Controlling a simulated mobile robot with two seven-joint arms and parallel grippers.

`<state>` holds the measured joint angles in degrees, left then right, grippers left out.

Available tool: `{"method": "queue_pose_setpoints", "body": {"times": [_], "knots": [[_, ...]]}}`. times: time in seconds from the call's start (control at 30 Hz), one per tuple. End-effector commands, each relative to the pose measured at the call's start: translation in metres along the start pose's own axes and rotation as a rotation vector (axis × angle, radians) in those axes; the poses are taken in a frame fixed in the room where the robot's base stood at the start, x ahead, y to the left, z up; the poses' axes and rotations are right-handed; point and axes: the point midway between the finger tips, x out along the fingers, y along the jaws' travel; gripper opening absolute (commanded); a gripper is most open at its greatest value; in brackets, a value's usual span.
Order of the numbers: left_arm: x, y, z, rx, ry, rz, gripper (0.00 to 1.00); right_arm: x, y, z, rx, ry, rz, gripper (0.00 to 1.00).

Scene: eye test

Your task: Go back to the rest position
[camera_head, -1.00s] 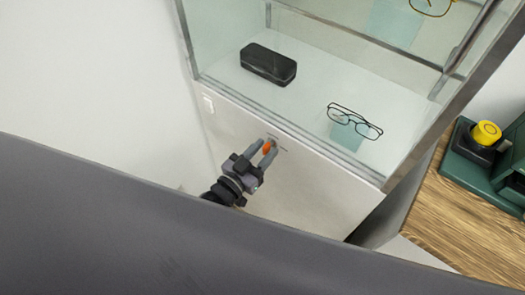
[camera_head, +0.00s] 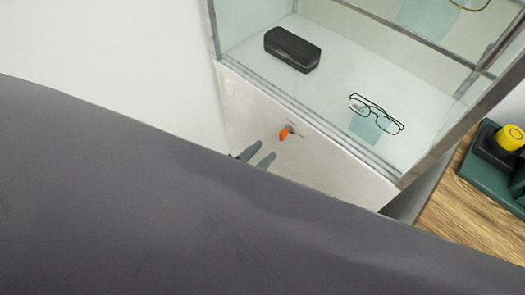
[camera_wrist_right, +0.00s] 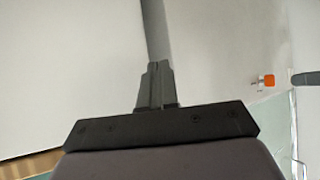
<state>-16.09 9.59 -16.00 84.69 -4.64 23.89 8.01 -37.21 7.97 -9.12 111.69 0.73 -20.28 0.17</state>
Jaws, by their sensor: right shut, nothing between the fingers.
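My left gripper (camera_head: 267,149) shows in the head view only by its two grey fingertips, which are spread apart with nothing between them. Its body is hidden behind the large dark grey surface in front. My right gripper (camera_wrist_right: 155,85) is shut and empty in the right wrist view.
The glass cabinet holds a black case (camera_head: 292,50) and black-framed glasses (camera_head: 376,113). At the right, a wooden counter (camera_head: 465,205) carries a green device with a yellow button (camera_head: 511,137). A pale wall (camera_head: 110,60) stands at the left.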

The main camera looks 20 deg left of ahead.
Motion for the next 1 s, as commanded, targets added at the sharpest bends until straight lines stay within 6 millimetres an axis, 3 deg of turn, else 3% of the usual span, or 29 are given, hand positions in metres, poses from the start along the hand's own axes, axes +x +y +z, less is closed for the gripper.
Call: {"method": "queue_pose_setpoints", "body": {"times": [0.47, 0.9, 1.0], "knots": [[-0.007, 0.000, 0.003, -0.005, -0.048, -0.017, 0.38, -0.001, 0.000, -0.001, 0.000, 0.000, 0.000, 0.00], [-0.099, -0.002, 0.026, -0.050, -0.549, -0.128, 0.38, -0.006, 0.000, -0.008, 0.000, 0.000, 0.000, 0.00], [-0.112, -0.002, 0.027, -0.056, -0.611, -0.133, 0.38, -0.007, 0.000, -0.009, 0.000, 0.000, 0.000, 0.00]]}}
